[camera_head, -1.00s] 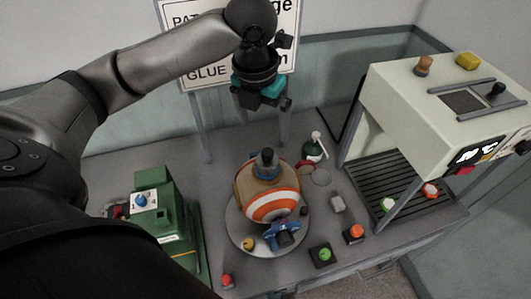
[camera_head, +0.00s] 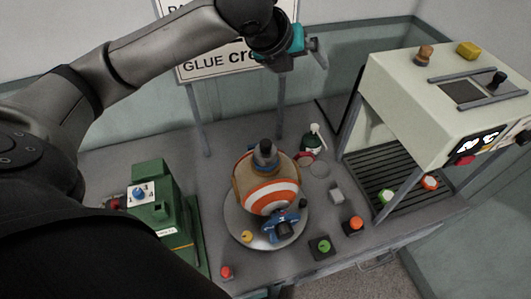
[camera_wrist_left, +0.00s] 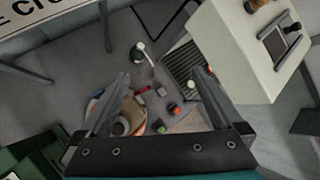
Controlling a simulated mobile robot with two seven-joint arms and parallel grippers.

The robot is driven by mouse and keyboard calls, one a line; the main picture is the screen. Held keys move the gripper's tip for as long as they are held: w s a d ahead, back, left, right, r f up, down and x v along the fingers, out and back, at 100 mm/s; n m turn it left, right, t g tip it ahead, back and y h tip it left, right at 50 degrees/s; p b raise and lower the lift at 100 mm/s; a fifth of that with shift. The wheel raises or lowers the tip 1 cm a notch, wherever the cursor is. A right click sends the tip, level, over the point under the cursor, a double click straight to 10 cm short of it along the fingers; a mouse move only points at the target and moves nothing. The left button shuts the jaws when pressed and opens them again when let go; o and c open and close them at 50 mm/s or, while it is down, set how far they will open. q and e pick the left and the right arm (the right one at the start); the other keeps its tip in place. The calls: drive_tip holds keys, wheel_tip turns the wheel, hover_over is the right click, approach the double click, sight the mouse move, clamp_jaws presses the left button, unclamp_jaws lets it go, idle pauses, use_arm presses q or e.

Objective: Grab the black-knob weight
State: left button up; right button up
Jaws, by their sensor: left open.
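A small black knob (camera_head: 498,78) stands on top of the cream press machine (camera_head: 400,95), at the right end of the dark recess. It also shows in the left wrist view (camera_wrist_left: 292,32) at the upper right. Whether a weight body sits below the knob is hard to tell. My left gripper (camera_head: 318,52) is open and empty, high in front of the sign, left of the machine and well apart from the knob. Its two fingers (camera_wrist_left: 160,98) show spread in the left wrist view. My right gripper is not in view.
A brown knob (camera_head: 424,54) and a yellow block (camera_head: 468,49) also stand on the machine top. An orange-and-white ball (camera_head: 270,190) sits on a round plate (camera_head: 243,235). A green machine (camera_head: 160,208) stands left, a green bottle (camera_head: 313,142) behind. The sign (camera_head: 205,68) is close behind my arm.

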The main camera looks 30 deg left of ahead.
use_arm(q)
drive_tip(key=w+d+r+t+h+b, duration=0.1)
drive_tip(key=d+r+t+h, duration=0.15)
drive_tip(key=r, duration=0.35)
drive_tip(key=w+d+r+n+t+h, duration=0.1)
drive_tip(key=d+r+t+h, duration=0.1)
drive_tip(key=r+t, duration=0.3)
drive_tip(key=w+d+r+t+h+b, duration=0.1)
drive_tip(key=d+r+t+h, duration=0.1)
drive_tip(key=r, duration=0.6)
drive_tip(key=s+d+r+m+g+h, duration=0.3)
drive_tip(key=s+d+r+m+h, duration=0.3)
drive_tip(key=s+h, duration=0.3)
drive_tip(key=s+d+f+m+g+h+b, duration=0.25)
drive_tip(key=s+d+m+g+h, duration=0.25)
drive_tip(key=s+m+g, duration=0.4)
drive_tip(key=n+g+y+b, duration=0.25)
drive_tip(key=n+y, duration=0.75)
drive_tip(key=y, duration=1.2)
approach(264, 145)
drive_tip(key=shift+t, duration=0.4)
drive_tip(key=x, duration=0.3)
drive_tip(key=s+b+x, duration=0.1)
drive_tip(key=x, duration=0.2)
drive_tip(key=shift+d+f, duration=0.15)
drive_tip(key=shift+f, duration=0.2)
drive_tip(key=shift+x, duration=3.15)
drive_tip(key=shift+w+r, duration=0.1)
drive_tip(key=shift+w, duration=0.1)
